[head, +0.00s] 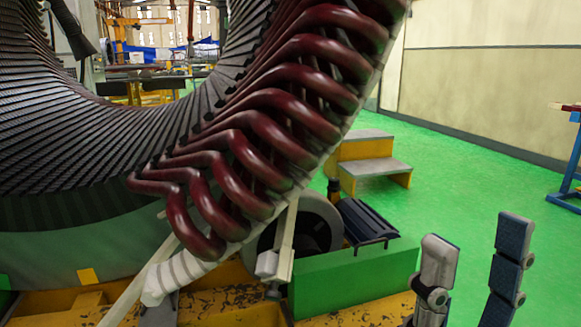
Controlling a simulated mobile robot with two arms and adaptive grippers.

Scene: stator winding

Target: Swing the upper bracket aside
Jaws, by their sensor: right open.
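The stator's dark ringed core (60,130) fills the left and upper middle of the head view. Thick dark-red winding coils (270,150) line its near edge. A pale grey bar (285,240) with a block at its lower end hangs just below the coils; I cannot tell whether this is the upper bracket. A white wrapped piece (185,272) sits under the lowest coils. My right gripper (477,236) is at the lower right, its two fingers pointing up and wide apart. It is open and empty, clear of the stator. My left gripper is not in view.
A green block (355,280) on a worn yellow base (235,302) lies between my right gripper and the stator. Yellow steps with grey treads (372,165) stand behind. Green floor (470,180) is free at the right. A blue stand (568,165) is at the right edge.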

